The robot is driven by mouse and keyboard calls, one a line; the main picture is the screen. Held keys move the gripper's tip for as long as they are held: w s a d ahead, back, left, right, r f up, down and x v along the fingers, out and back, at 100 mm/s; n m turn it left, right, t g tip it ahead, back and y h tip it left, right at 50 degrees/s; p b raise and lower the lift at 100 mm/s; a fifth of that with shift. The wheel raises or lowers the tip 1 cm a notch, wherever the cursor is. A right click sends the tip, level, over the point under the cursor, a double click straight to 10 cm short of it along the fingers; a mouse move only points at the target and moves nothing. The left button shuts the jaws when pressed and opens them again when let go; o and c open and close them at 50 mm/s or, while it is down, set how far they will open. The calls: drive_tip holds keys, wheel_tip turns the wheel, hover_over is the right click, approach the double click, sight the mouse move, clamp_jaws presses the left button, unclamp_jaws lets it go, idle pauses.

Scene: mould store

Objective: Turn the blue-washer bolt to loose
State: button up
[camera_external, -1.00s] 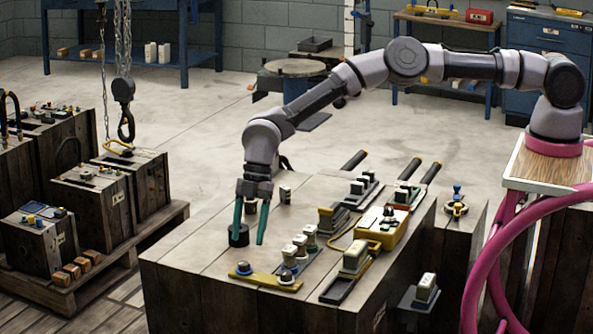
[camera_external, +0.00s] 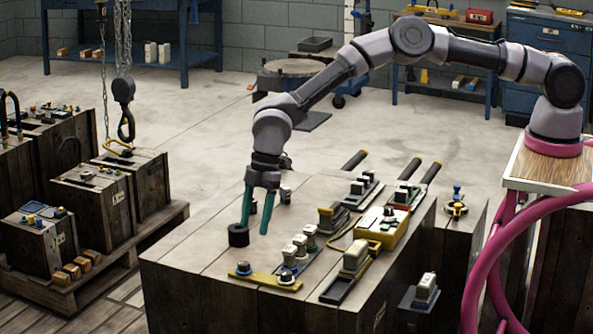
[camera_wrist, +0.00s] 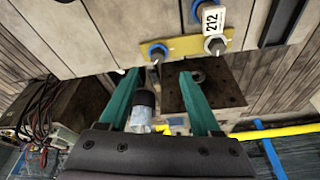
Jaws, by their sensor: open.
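The blue-washer bolt (camera_external: 243,268) stands at the left end of a yellow plate (camera_external: 266,281) near the front edge of the wooden block. It also shows in the wrist view (camera_wrist: 157,52), with a blue ring around a grey head. A second bolt (camera_external: 287,277) with a pale grey ring is at the plate's right end; it shows in the wrist view (camera_wrist: 214,45) below a "212" tag. My gripper (camera_external: 255,228) is open, its teal fingers pointing down behind the plate, apart from both bolts. The wrist view shows the fingertips (camera_wrist: 158,74) spread.
A black cylinder (camera_external: 238,236) stands close by the left finger. Several white-topped blocks (camera_external: 300,245), a black rail (camera_external: 345,287) and a yellow box (camera_external: 383,230) stand to the right. The block top left of the yellow plate is clear.

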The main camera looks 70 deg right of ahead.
sight(244, 263)
drive_tip(key=a+f+m+t, duration=0.1)
drive_tip(key=f+m, duration=0.2)
drive_tip(key=a+f+m+t+h, duration=0.1)
drive_tip(key=f+m, duration=0.2)
drive_tip(key=m, duration=0.1)
drive_tip(key=w+a+f+m+t, duration=0.1)
drive_tip(key=f+m, duration=0.2)
drive_tip(key=shift+a+m+h, duration=0.3)
drive_tip(key=shift+m+h, duration=0.1)
idle(0.4)
drive_tip(key=shift+s, duration=0.1)
clamp_jaws()
